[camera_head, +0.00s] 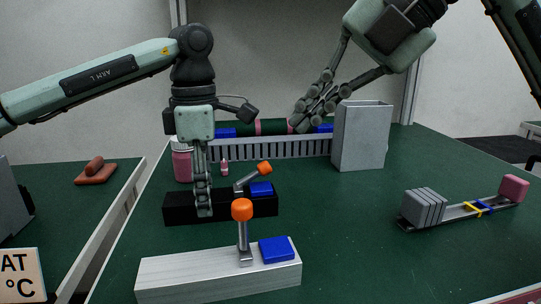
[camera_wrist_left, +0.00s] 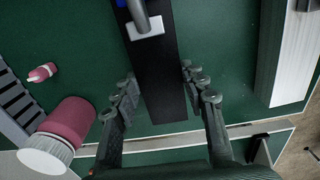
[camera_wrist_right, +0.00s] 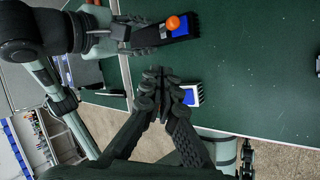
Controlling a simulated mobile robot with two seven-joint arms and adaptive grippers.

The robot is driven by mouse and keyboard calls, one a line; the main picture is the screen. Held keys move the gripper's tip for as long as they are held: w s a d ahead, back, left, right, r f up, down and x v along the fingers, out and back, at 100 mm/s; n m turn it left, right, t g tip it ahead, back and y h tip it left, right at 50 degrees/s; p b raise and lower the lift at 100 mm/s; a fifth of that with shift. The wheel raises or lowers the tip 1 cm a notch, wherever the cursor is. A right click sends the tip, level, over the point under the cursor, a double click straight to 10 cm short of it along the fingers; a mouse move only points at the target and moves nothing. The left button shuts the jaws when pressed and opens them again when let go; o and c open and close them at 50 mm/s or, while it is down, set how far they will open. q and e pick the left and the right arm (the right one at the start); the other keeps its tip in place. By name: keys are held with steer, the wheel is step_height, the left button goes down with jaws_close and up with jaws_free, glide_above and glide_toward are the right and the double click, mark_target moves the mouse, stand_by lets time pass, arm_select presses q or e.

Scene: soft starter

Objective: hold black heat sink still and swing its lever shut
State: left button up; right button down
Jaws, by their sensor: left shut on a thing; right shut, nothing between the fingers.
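The black heat sink (camera_head: 180,209) lies on the green table. Its grey lever (camera_head: 246,181) leans right with its orange knob (camera_head: 264,168) above and apart from the blue block (camera_head: 262,189). In the left wrist view the black body (camera_wrist_left: 163,85) runs between my left gripper's fingers (camera_wrist_left: 163,88). My left gripper (camera_head: 203,205) is shut on the left part of the heat sink from above. My right gripper (camera_head: 303,118) is shut and empty, raised behind and right of the lever. In the right wrist view its fingertips (camera_wrist_right: 158,82) meet.
A silver heat sink (camera_head: 195,275) with an upright orange-knobbed lever stands in front. A pink jar (camera_head: 182,165), a grey slotted rail (camera_head: 285,149) and a grey box (camera_head: 361,136) are behind. A rail with grey blocks (camera_head: 423,207) is at right.

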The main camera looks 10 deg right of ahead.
steer(key=s+r+m+t, duration=0.1)
steer(key=s+r+m, duration=0.1)
steer(key=m, duration=0.3)
steer(key=m+t, duration=0.1)
steer(key=m, duration=0.1)
glide_toward(255, 173)
steer(key=w+a+f, duration=0.2)
steer(key=a+f, duration=0.1)
steer(key=shift+w+h, duration=0.25)
steer(key=shift+h, duration=0.15)
